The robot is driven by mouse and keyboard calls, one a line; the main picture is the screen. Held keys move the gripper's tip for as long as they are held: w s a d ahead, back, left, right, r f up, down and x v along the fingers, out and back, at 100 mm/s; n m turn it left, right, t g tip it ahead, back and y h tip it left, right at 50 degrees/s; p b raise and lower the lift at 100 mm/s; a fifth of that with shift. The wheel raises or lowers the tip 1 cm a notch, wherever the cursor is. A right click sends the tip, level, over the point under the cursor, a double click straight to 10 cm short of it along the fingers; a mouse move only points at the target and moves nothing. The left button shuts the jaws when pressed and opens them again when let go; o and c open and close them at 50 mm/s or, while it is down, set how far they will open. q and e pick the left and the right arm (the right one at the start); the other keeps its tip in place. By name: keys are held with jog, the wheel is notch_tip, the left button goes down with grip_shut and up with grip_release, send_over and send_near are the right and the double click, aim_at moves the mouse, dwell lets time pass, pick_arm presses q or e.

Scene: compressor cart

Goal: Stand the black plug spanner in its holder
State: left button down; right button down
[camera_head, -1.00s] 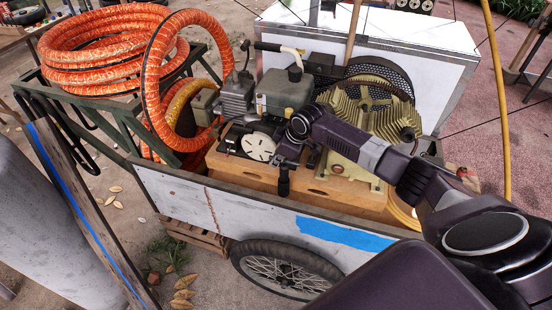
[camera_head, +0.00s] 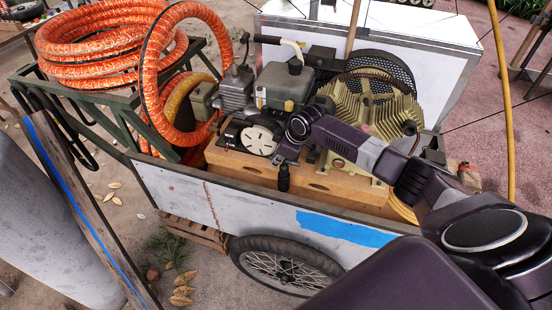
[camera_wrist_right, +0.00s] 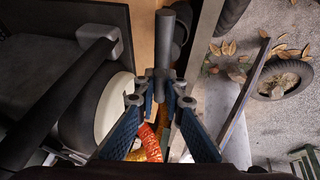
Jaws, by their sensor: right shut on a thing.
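My right gripper (camera_head: 285,160) is above the front rim of the cart. It is shut on the black plug spanner (camera_head: 284,180), which hangs below the fingers close to the near side board. In the right wrist view the fingers (camera_wrist_right: 160,102) close around the spanner's dark round shaft (camera_wrist_right: 164,45). The spanner's far end appears clear of any holder. I cannot make out the holder for certain in either view. My left gripper is not in view.
The white cart wall (camera_head: 230,205) with blue tape runs just in front of the gripper. Behind it are a wooden base (camera_head: 240,160), a white-faced disc (camera_head: 258,141), the grey engine (camera_head: 285,85) and the finned compressor (camera_head: 365,115). Orange hose (camera_head: 100,50) is coiled at the left.

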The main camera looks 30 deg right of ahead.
jog(key=shift+f+b, duration=1.2)
jog(key=shift+f, duration=0.75)
jog(key=c, duration=1.9)
grip_release()
jog(key=shift+c, duration=0.2)
jog(key=shift+o, duration=0.6)
jog(key=shift+o, duration=1)
jog(key=shift+r, duration=0.1)
notch_tip(320, 180, up, 6)
jog(key=p, duration=0.6)
